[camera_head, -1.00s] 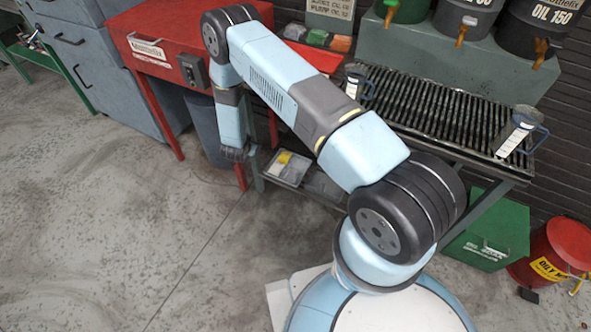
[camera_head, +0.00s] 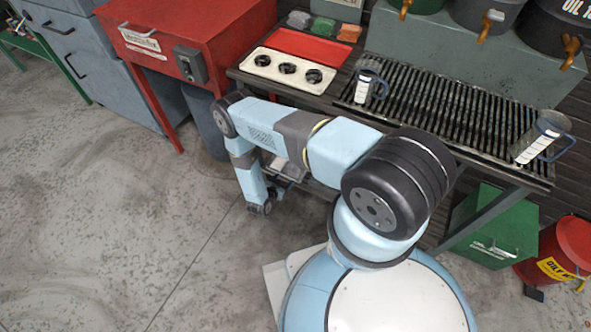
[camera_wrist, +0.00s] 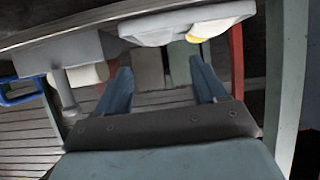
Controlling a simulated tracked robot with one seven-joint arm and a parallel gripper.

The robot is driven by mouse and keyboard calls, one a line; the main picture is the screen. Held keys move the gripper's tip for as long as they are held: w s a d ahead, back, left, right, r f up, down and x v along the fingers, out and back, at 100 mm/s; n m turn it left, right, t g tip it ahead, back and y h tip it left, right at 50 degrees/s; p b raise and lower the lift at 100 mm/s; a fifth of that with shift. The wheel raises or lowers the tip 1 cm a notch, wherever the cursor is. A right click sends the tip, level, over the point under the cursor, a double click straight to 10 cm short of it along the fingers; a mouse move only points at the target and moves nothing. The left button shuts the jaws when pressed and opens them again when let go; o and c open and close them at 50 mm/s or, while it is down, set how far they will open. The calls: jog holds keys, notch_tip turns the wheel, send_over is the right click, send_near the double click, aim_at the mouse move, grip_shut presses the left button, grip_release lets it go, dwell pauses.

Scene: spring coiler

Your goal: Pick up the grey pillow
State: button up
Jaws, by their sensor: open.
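A small grey packet (camera_head: 298,19), the thing in view most like a grey pillow, lies at the back of the bench beside a green packet (camera_head: 322,27) and an orange one (camera_head: 349,33). My gripper (camera_head: 260,208) hangs low in front of the bench, below its top and well apart from the grey packet. In the wrist view my gripper (camera_wrist: 160,70) shows two blue fingers spread apart with nothing between them. White trays, one with something yellow, show beyond the fingers. I cannot make out a grey pillow in the wrist view.
A cream tray (camera_head: 288,68) with black round parts and a slatted drain rack (camera_head: 440,110) with two measuring jugs are on the bench. A red cabinet (camera_head: 185,45) stands left, a green box (camera_head: 495,235) and red can (camera_head: 560,255) right. Floor at left is clear.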

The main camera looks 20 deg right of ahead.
aim_at(294, 170)
jog(key=x, duration=1.2)
jog(key=shift+w+d, duration=0.25)
jog(key=shift+d, duration=0.2)
jog(key=shift+c, duration=0.2)
jog(key=shift+r, duration=0.1)
jog(key=c, duration=0.6)
